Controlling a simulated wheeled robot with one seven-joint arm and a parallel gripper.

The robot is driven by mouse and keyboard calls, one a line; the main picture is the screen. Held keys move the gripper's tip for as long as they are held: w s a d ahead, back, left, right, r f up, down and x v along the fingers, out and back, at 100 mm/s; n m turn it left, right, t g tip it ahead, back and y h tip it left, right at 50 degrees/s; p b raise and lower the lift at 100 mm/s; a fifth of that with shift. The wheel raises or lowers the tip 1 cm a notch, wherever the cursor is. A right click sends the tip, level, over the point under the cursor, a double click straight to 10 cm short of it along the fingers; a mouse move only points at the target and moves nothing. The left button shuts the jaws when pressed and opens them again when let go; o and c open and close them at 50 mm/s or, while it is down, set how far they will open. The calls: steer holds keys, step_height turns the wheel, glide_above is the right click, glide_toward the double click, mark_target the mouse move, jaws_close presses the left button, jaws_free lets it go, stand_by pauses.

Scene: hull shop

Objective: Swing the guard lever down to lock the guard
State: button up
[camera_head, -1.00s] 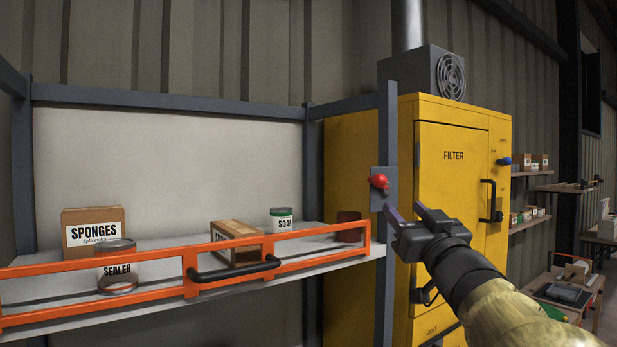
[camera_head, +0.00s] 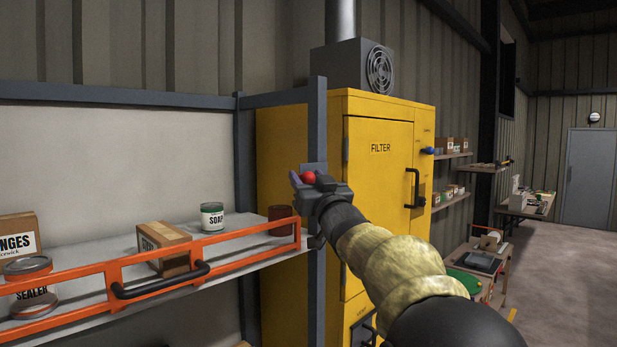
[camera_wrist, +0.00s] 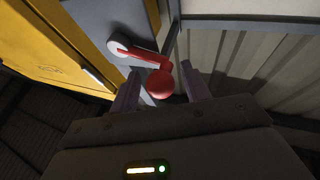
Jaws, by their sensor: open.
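The guard lever is red with a ball knob (camera_wrist: 160,84) and a short arm on a round pale pivot, on a grey plate on the shelf's post. In the head view its knob (camera_head: 308,177) shows at my gripper (camera_head: 318,186). In the wrist view my gripper (camera_wrist: 160,95) is open, its two fingers on either side of the knob's near part; I cannot tell whether they touch it. The orange guard (camera_head: 205,240) with a black handle (camera_head: 160,282) runs along the shelf front, its right end near the post. The lever's arm is hidden in the head view.
A yellow filter cabinet (camera_head: 375,190) stands close behind the post. Floor at right is clear.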

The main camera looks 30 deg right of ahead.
jaws_close()
